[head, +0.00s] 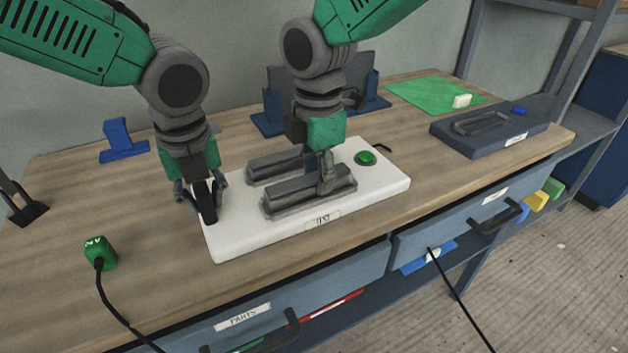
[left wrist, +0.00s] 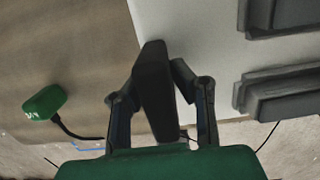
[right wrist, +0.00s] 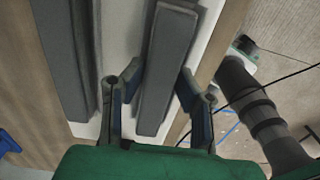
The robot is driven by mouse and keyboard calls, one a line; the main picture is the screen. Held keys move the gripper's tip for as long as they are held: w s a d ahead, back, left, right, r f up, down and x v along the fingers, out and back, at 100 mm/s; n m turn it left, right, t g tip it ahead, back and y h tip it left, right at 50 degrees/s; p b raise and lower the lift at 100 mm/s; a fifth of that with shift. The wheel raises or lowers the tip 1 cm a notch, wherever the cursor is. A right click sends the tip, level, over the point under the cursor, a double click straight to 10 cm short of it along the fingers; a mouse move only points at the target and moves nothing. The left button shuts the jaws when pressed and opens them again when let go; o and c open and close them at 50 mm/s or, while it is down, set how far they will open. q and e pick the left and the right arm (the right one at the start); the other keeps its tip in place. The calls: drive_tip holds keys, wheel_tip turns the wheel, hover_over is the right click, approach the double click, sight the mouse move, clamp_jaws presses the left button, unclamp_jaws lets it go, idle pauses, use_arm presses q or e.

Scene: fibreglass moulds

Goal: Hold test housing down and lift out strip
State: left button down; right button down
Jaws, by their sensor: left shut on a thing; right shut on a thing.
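The white test housing (head: 235,243) lies flat on the bench, with two long grey ribbed blocks and a green button (head: 366,158) on top. My right gripper (head: 325,178) points down and is shut on the front grey block (head: 290,200). In the right wrist view its fingers (right wrist: 158,80) flank that block (right wrist: 164,60). My left gripper (head: 203,194) is at the housing's left end, shut on a dark narrow strip-like piece (head: 209,208). The left wrist view shows this piece (left wrist: 156,95) slanting between the fingers, over the housing's edge. I cannot tell whether it touches the housing.
A green plug-like part (head: 100,252) with a black cable stands at the front left. A blue bracket (head: 122,141) and a larger blue stand (head: 266,121) are behind. A dark blue case (head: 480,133) and green mat (head: 425,95) are at right. Drawers are below the front edge.

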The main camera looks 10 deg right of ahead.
sight(317, 175)
wheel_tip(317, 175, up, 9)
drive_tip(key=shift+r, duration=0.2)
use_arm(q)
drive_tip(key=c, duration=1.3)
unclamp_jaws()
drive_tip(key=shift+r, duration=0.15)
